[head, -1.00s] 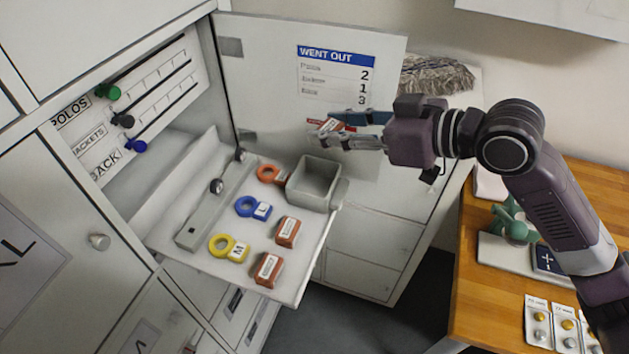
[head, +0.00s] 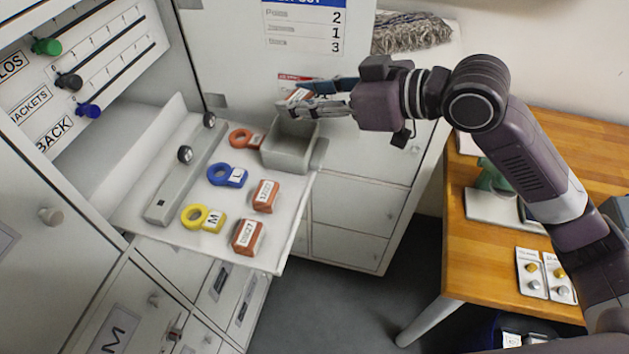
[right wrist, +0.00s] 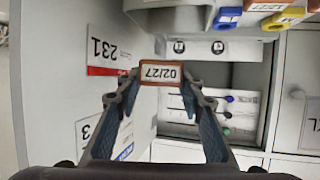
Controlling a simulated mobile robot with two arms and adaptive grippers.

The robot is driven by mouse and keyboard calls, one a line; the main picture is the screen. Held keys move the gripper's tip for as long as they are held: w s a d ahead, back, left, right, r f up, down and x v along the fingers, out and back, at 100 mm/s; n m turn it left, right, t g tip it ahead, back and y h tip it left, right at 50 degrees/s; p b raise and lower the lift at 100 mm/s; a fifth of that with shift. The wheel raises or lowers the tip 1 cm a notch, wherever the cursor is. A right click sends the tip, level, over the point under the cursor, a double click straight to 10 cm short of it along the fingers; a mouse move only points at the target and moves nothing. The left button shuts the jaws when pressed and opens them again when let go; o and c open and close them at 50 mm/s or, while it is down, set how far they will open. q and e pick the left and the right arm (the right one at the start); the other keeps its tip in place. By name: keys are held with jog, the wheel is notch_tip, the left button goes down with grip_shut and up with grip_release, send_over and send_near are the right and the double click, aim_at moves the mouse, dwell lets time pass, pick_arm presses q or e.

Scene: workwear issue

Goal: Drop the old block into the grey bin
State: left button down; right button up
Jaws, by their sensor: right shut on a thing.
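My right gripper (head: 300,102) is shut on a small brown block with a white label (right wrist: 162,74), which reads like 02/27 in the right wrist view. In the head view the block (head: 297,96) is mostly hidden by the fingers. The grey bin (head: 285,157) is an open box at the back right corner of the pull-out shelf. The gripper and block appear just above and behind its far rim; whether they are directly over the opening I cannot tell. In the right wrist view a grey box-like part (right wrist: 165,20) shows beyond the block. My left gripper is not in view.
The shelf (head: 170,236) also bears two labelled brown blocks (head: 264,196) (head: 248,237) and orange, blue and yellow ring tags (head: 222,175). The open cabinet door (head: 225,60) stands close behind the gripper. A wooden table (head: 480,270) is at right.

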jog(key=o, duration=1)
jog(key=v, duration=1.2)
jog(key=shift+r, duration=0.1)
